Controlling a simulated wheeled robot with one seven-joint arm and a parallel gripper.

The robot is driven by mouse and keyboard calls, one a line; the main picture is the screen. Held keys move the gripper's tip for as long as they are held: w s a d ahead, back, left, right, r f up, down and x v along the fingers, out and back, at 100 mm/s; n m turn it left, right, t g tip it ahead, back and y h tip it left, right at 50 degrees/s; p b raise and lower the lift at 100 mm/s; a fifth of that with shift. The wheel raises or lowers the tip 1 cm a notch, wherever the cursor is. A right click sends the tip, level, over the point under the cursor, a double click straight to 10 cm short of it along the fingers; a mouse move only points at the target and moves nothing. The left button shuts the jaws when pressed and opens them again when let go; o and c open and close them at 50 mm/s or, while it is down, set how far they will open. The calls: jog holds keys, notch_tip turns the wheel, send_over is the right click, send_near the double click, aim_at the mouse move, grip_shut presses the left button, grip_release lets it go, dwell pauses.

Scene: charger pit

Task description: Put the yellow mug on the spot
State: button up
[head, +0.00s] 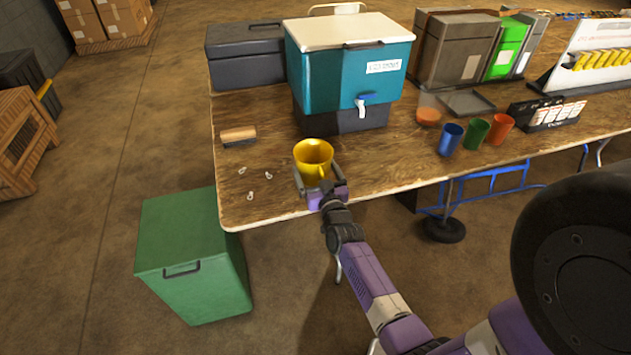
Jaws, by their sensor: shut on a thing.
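The yellow mug (313,158) is upright near the front left part of the wooden table, in front of the teal drink cooler. My gripper (318,180) reaches it from the front edge, with a finger on either side, and is shut on the mug. I cannot tell whether the mug's base touches the table or is slightly above it. I cannot make out a marked spot in this view; the table just under the mug and gripper is hidden.
The teal cooler (345,70) with a tap stands right behind the mug. A brush (238,136) and several small white bits lie to the left. Blue (451,140), green (477,134) and orange (499,128) cups stand to the right. A green bin (190,255) stands on the floor at left.

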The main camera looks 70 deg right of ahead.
aim_at(316, 179)
jog(key=shift+f, duration=1.35)
jog(key=shift+f+b, duration=0.3)
jog(key=shift+b, duration=0.05)
jog(key=o, duration=1.1)
jog(key=shift+r, duration=0.1)
jog(key=shift+a, duration=0.1)
